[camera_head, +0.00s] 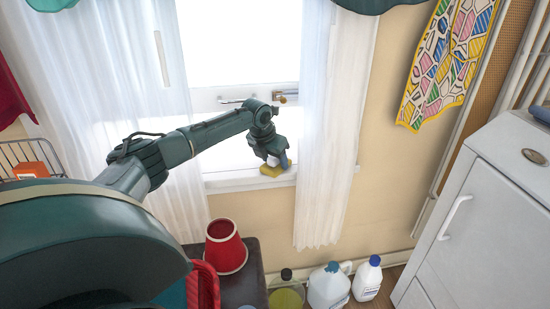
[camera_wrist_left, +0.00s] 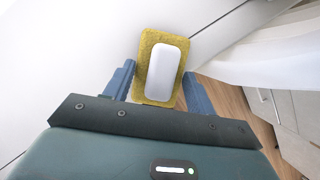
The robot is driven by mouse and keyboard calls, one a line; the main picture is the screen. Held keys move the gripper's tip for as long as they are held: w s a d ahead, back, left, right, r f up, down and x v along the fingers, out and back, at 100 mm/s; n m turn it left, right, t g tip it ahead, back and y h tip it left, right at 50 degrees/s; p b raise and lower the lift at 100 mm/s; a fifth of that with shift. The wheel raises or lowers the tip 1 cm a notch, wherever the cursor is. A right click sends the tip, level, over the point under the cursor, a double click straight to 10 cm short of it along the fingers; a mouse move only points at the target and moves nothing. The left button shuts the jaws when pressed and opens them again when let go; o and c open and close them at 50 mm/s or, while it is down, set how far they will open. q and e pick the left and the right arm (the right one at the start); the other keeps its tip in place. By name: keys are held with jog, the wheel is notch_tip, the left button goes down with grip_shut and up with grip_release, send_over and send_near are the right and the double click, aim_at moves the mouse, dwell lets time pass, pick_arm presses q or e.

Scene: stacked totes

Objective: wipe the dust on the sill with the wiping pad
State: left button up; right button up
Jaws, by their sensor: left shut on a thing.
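The wiping pad (camera_wrist_left: 147,50) is yellow with a white block-shaped grip (camera_wrist_left: 163,76) on its back. My left gripper (camera_wrist_left: 160,85) is shut on it, with one blue finger on each side of the white grip. In the head view the left gripper (camera_head: 274,160) is over the window sill (camera_head: 225,180), and the yellow pad (camera_head: 272,170) shows at its tip, low against the white sill. I cannot tell whether the pad touches the sill. No dust can be made out on the bright sill. My right gripper is not in view.
White curtains hang on both sides of the window, the right one (camera_head: 325,150) close beside the left gripper. A red bucket (camera_head: 225,246) stands on a dark surface below. Several bottles, including a white jug (camera_head: 328,287), stand on the floor. A white cabinet (camera_head: 490,210) is at right.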

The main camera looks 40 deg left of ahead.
pick_arm(q)
jog(key=shift+r+p, duration=2.5)
jog(key=shift+r, duration=0.35)
notch_tip(320, 180, up, 3)
jog(key=p, duration=0.3)
jog(key=shift+r, duration=0.1)
